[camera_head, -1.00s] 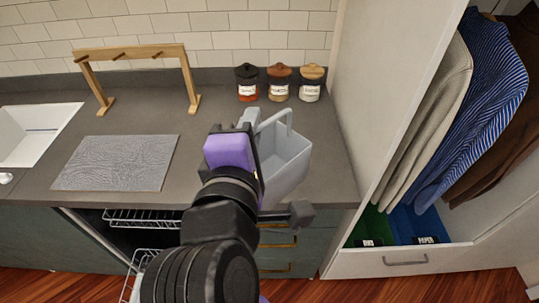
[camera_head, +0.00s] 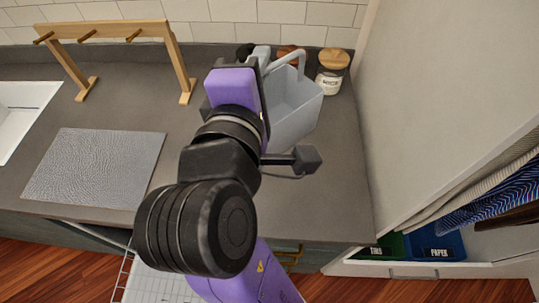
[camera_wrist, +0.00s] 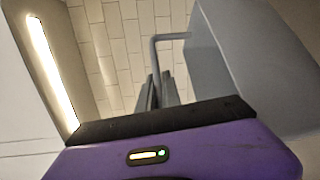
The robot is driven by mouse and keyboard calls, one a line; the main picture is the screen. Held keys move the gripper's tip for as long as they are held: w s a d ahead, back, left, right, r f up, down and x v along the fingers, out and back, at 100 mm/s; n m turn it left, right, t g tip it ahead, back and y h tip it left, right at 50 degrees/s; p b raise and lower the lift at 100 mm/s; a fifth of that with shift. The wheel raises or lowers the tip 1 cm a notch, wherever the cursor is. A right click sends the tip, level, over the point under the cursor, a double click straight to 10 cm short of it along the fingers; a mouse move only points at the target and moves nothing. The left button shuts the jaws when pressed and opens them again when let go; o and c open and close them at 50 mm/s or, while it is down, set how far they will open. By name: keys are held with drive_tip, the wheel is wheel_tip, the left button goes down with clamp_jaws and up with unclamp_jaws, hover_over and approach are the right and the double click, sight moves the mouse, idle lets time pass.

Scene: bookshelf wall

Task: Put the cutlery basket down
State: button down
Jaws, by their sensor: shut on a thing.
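The cutlery basket (camera_head: 296,108) is a grey, open-topped box with an upright loop handle, over the back right of the counter in the head view. It fills the upper right of the wrist view (camera_wrist: 255,60). My gripper (camera_wrist: 160,90) is shut on it on the side toward the left; the exact grip is partly hidden. In the head view, my purple and black wrist covers most of the fingers. I cannot tell whether the basket's base touches the counter (camera_head: 335,185).
A jar with a light wooden lid (camera_head: 330,75) stands just behind the basket; other jars are mostly hidden. A wooden rack (camera_head: 110,30) and a grey mat (camera_head: 95,167) are at left. A tall white panel (camera_head: 440,100) bounds the right. Bare counter lies right of and in front of the basket.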

wheel_tip(320, 180, down, 19)
idle(0.5)
drive_tip(key=shift+f, duration=0.1)
drive_tip(key=shift+f, duration=0.15)
drive_tip(key=c, duration=1.5)
unclamp_jaws()
drive_tip(key=shift+c, duration=0.2)
drive_tip(key=s+a+r+b, duration=0.1)
drive_tip(key=s+b, duration=0.1)
drive_tip(key=s, duration=1)
drive_tip(key=shift+a+r, duration=0.35)
drive_tip(key=shift+r, duration=0.05)
